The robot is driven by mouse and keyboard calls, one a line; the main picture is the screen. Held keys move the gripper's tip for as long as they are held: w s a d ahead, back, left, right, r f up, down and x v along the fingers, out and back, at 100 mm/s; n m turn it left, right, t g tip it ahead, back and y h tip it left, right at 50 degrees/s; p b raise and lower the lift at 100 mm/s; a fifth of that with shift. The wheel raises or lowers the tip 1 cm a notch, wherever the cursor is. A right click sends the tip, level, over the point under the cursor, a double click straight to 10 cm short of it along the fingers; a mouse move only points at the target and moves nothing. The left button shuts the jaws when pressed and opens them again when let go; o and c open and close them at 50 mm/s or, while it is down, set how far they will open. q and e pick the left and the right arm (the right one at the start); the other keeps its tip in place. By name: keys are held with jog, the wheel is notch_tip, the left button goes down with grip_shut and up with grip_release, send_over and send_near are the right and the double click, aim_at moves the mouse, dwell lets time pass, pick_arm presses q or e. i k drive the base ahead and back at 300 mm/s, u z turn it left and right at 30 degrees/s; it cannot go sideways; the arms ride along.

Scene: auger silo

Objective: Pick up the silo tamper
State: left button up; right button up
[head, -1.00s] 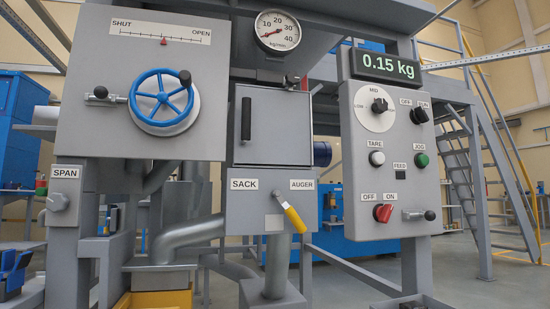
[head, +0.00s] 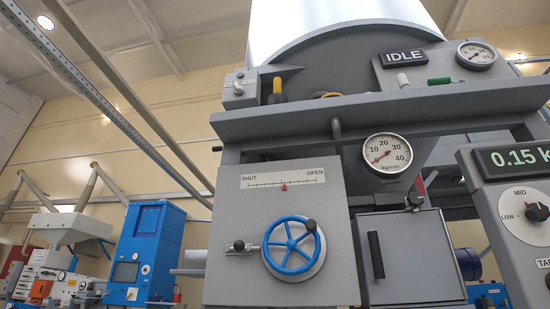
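No thing here is plainly marked as the silo tamper. A black-and-yellow upright handle (head: 278,90) stands on the high grey shelf (head: 370,110) of the silo frame, in front of the dark silo body (head: 340,65); it may be the tamper, but I cannot tell for sure. A yellow and dark curved piece (head: 328,95) lies just right of it, mostly hidden by the shelf edge. Neither of my grippers shows in the head view.
Below the shelf are a grey panel with a blue handwheel (head: 293,248), a dial (head: 387,153) and a grey door (head: 410,255). An IDLE display (head: 404,56) sits above. A control panel (head: 515,215) stands at right, blue machines (head: 150,250) at left.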

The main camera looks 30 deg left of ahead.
aim_at(277, 97)
jog(key=z, duration=0.55)
jog(key=k, duration=1.25)
jog(key=u, duration=0.05)
jog(key=i, duration=0.55)
jog(key=u, duration=1)
jog(key=i, duration=0.9)
jog(key=u, duration=0.05)
